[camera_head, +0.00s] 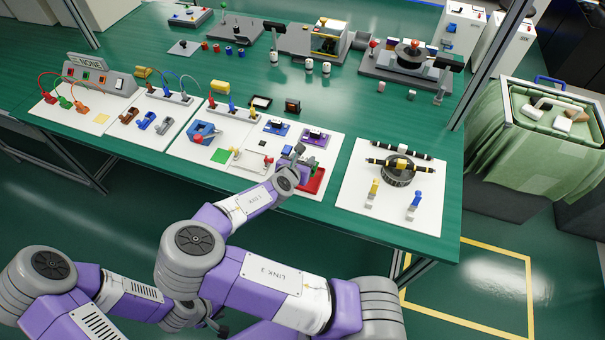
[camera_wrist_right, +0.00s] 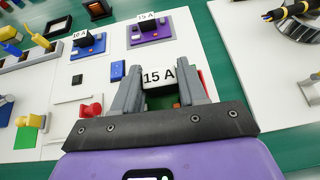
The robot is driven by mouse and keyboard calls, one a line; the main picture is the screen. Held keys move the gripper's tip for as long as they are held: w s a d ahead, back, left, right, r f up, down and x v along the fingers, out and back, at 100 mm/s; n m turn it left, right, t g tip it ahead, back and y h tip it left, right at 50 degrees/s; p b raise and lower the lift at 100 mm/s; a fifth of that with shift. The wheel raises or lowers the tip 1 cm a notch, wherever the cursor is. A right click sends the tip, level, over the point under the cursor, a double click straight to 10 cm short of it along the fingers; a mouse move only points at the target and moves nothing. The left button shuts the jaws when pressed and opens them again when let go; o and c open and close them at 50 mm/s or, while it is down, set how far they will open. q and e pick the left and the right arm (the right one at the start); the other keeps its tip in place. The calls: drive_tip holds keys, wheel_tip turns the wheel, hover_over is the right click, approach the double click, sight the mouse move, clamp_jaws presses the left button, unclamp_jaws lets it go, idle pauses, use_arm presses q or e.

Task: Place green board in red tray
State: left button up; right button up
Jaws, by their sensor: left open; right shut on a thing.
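My right gripper (camera_head: 296,160) is over the front right of the middle white panel. In the right wrist view its fingers (camera_wrist_right: 164,88) are shut on a black block with a white "15 A" label. This block appears to belong to the green board (camera_head: 287,151), which is mostly hidden by the gripper. The red tray (camera_head: 317,182) lies just right of and below the gripper; a red strip of it shows behind the right finger (camera_wrist_right: 206,84). Whether the board touches the tray is hidden. My left gripper (camera_head: 216,326) is open and empty, low in front of the table.
A blue board (camera_head: 276,128) with a "10 A" block and a purple board (camera_head: 315,138) with a "15 A" block lie behind the gripper. A flat green square (camera_head: 222,156) lies left. A panel with a dark ring (camera_head: 398,176) stands right.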

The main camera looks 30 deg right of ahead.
drive_tip(key=shift+f, duration=0.55)
drive_tip(key=shift+c, duration=0.6)
drive_tip(key=shift+f+b, duration=0.9)
drive_tip(key=shift+f, duration=1.45)
drive_tip(key=shift+f, duration=0.15)
drive_tip(key=o, duration=1.2)
